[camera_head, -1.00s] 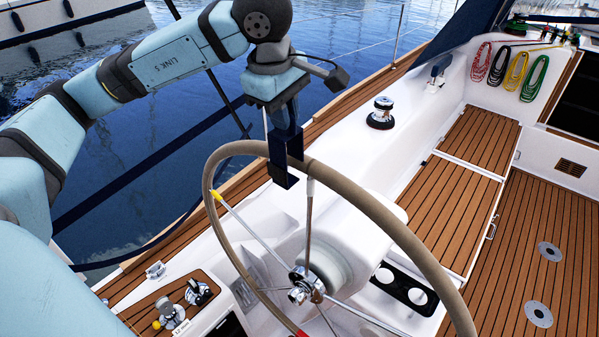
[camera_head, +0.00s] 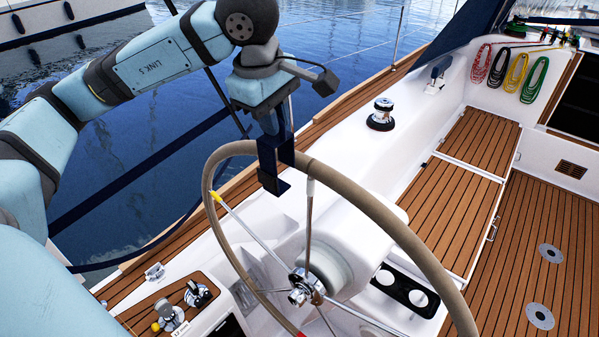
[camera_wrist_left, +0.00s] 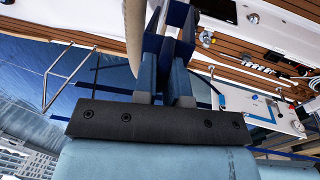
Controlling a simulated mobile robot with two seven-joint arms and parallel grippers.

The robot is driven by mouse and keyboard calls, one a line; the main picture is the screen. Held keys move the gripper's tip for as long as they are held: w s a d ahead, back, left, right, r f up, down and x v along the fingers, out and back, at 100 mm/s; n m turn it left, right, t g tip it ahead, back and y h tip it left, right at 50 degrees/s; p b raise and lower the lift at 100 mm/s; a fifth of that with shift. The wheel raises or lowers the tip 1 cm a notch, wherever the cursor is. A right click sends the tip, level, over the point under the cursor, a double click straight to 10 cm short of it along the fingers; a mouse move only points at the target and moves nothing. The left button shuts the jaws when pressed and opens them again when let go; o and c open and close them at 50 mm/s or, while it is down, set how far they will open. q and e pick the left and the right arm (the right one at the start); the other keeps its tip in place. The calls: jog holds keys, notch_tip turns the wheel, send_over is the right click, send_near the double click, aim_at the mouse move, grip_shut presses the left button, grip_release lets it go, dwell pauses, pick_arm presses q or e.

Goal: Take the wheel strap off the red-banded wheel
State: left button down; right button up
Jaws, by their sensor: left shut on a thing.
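The dark blue wheel strap (camera_head: 270,165) hangs from my left gripper (camera_head: 276,130), which is shut on its upper part. In the head view the strap overlaps the top of the red-banded wheel's tan rim (camera_head: 390,228) and covers part of it. In the left wrist view, the strap (camera_wrist_left: 180,14) shows beyond the fingers, with the rim (camera_wrist_left: 134,35) just left of it. The strap looks beside the rim there, but I cannot tell whether they touch. The wheel's red band (camera_head: 299,334) shows at the bottom edge. My right gripper is out of view.
The wheel's hub (camera_head: 304,287) and spokes stand below the strap. A winch (camera_head: 382,113) sits on the white coaming to the right. Coiled ropes (camera_head: 516,72) hang at the far right. Open water lies behind my left arm.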

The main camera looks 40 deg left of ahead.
pick_arm(q)
jog(key=shift+s+a+b, duration=0.1)
jog(key=shift+s+b, duration=0.25)
jog(key=shift+s, duration=0.9)
